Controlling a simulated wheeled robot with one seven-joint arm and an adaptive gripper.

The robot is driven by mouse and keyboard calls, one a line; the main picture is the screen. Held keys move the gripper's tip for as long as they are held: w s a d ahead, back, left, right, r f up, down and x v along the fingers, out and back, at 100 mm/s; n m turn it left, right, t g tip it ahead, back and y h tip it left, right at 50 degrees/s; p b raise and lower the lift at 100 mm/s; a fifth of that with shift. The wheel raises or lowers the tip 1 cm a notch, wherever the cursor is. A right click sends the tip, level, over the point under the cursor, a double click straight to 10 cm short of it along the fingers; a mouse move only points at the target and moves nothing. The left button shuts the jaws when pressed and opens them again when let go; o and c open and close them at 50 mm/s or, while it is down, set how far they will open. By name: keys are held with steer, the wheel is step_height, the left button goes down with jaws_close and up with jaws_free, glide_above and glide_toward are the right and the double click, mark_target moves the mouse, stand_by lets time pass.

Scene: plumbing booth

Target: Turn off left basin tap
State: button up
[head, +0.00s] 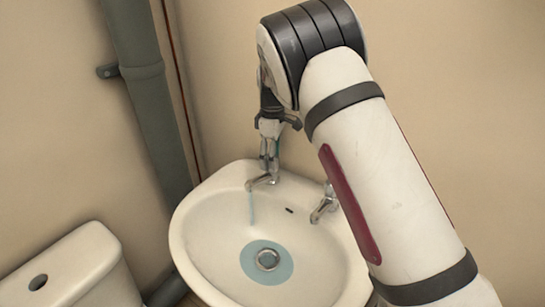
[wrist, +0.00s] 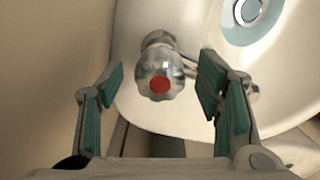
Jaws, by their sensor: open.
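The left basin tap (head: 263,181) is chrome and stands at the back left of the white basin (head: 200,228). A thin bluish stream (head: 251,208) falls from its spout. My gripper (head: 269,145) points down above this tap. In the wrist view the tap's knob (wrist: 160,70), with a red dot on top, lies between the two teal-padded fingers of my gripper (wrist: 161,68). The fingers are open, with a visible gap on each side of the knob. I cannot tell the height between fingertips and knob.
A second chrome tap (head: 325,203) stands to the right, partly behind my arm. A bluish pool surrounds the drain (head: 267,260). A grey pipe (head: 152,105) runs down the wall at left. A white cistern (head: 75,270) is at lower left.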

steer(key=shift+f, duration=0.35)
steer(key=c, duration=1.2)
